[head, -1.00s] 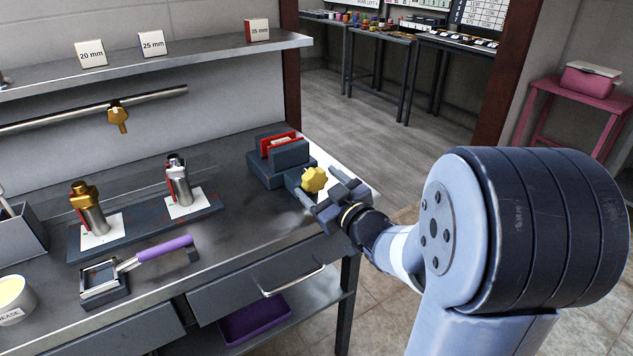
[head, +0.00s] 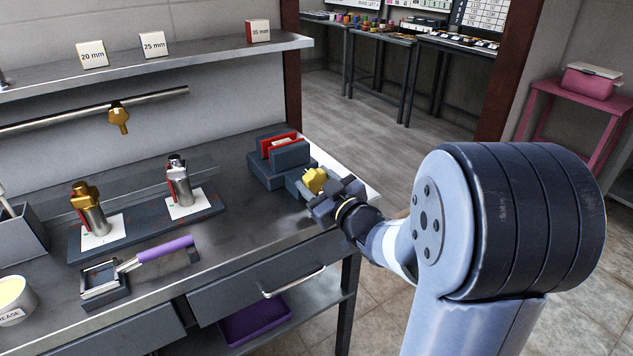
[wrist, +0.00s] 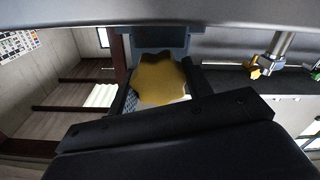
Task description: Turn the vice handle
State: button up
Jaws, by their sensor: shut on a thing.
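The vice (head: 268,176) is a dark grey block with red jaw linings, at the right end of the bench. Its yellow lobed handle (head: 315,180) faces my arm at the near right side of the vice. My gripper (head: 322,188) is shut on the handle. In the wrist view the yellow handle (wrist: 160,80) shows in the middle, with a gripper finger at each side. The gripper body hides part of the handle in the head view.
Two metal fittings, one brass-topped (head: 88,207) and one silver (head: 179,180), stand on a dark base to the left. A purple-handled tool (head: 165,248) lies nearer the front. A drawer handle (head: 295,282) sticks out below the bench edge.

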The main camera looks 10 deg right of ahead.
jog(key=shift+f+n+b, duration=0.2)
jog(key=shift+n+b, duration=0.6)
jog(key=shift+b, duration=0.35)
jog(key=shift+c, duration=0.3)
jog(key=shift+r+n+b, duration=0.2)
jog(key=shift+n+b, duration=0.35)
jog(key=shift+n, duration=0.25)
jog(key=o, duration=1)
jog(key=shift+c, duration=0.2)
jog(key=shift+s, duration=0.1)
jog(key=p+v, duration=0.1)
jog(key=v, duration=0.9)
jog(key=shift+s, duration=0.35)
jog(key=shift+d, duration=0.1)
